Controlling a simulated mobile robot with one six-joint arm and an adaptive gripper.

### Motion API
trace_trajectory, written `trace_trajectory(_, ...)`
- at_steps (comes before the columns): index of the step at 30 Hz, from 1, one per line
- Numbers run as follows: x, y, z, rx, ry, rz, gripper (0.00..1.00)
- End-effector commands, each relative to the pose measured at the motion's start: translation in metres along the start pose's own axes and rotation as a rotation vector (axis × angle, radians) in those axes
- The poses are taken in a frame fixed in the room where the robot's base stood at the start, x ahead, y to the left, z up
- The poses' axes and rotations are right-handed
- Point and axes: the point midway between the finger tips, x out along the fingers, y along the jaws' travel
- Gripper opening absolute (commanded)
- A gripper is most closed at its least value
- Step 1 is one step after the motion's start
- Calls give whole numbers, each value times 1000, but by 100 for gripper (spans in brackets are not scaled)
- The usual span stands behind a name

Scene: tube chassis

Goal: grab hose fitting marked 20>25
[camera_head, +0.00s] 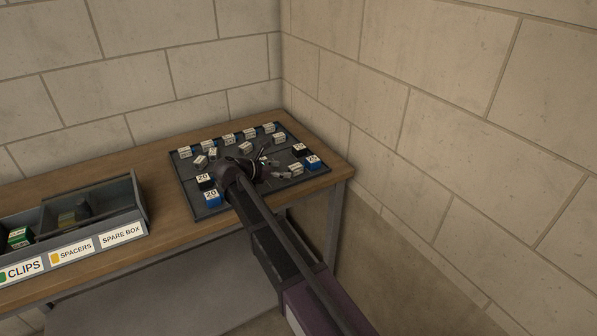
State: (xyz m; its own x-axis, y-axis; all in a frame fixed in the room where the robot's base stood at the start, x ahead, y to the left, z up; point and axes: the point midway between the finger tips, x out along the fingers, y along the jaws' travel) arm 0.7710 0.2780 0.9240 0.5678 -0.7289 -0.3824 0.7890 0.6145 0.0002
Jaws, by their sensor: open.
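Several small pale labelled pieces stand on a dark tray (181,173) on the workbench. Some form a back row, such as one pale piece (228,140), and others lie loose, such as another pale piece (200,161). Their print is too small to read, so I cannot tell which is marked 20>25. My gripper (270,171) is open over the middle-front of the tray, among the pieces. A pale piece (296,169) sits just right of it. My gripper and arm hide part of the tray. I cannot tell whether a piece lies between the fingers.
Black and blue blocks marked 20 (212,197) stand at the tray's left front; similar blocks (312,162) stand at its right. Bins labelled CLIPS, SPACERS and SPARE BOX (122,235) stand left on the wooden bench (160,212). Block walls (440,120) close off the back and right.

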Motion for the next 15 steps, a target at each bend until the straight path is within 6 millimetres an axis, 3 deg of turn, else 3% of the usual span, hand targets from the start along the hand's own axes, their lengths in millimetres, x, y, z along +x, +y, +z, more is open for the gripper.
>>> trace_trajectory(7,29,0,-3,0,0,-1,83)
trace_trajectory(15,36,0,-2,-1,0,2,83)
